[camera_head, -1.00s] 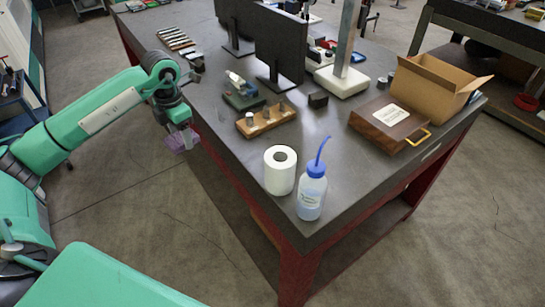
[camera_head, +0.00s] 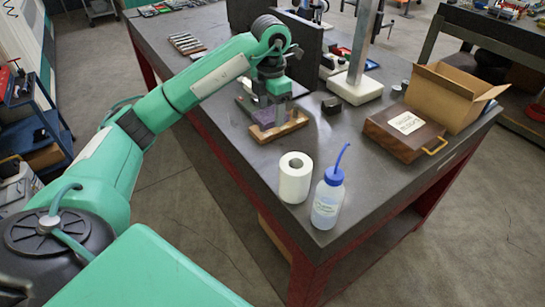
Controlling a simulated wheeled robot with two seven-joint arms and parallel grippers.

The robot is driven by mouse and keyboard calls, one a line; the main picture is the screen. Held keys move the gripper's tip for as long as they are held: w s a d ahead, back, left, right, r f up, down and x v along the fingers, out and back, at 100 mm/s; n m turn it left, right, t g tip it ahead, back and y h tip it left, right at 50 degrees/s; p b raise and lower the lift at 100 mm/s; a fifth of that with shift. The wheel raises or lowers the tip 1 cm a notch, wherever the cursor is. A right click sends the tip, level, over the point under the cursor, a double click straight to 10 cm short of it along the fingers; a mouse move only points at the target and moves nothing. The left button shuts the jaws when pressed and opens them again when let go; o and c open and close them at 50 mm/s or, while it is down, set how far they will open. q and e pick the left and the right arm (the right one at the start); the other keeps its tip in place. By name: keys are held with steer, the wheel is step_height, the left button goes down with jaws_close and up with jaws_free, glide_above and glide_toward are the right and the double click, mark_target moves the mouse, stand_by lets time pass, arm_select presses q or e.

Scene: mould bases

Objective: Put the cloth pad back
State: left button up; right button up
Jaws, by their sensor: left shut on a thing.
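My left gripper (camera_head: 272,104) is over the table and shut on the cloth pad (camera_head: 263,115), a small purplish piece, partly hidden by the fingers. The pad is at the wooden block (camera_head: 285,131), over or in front of its back part. I cannot tell whether the pad touches the block. The metal pieces on the block are mostly hidden by my gripper. My right gripper is not in view.
A white paper roll (camera_head: 295,178) and a wash bottle with blue cap (camera_head: 328,198) stand at the near corner. A wooden case (camera_head: 403,133), an open cardboard box (camera_head: 447,95) and a white-based stand (camera_head: 355,88) are to the right.

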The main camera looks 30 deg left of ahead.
arm_select(q)
steer(key=p, duration=0.2)
glide_above(271, 163)
step_height(271, 163, down, 11)
steer(key=shift+s+f, duration=0.1)
steer(key=shift+s, duration=0.05)
steer(key=shift+f, duration=0.55)
step_height(271, 163, down, 4)
steer(key=shift+p, duration=0.55)
steer(key=shift+f, duration=0.1)
steer(key=shift+f, duration=0.15)
steer(key=o, duration=0.9)
steer(key=shift+o, duration=0.2)
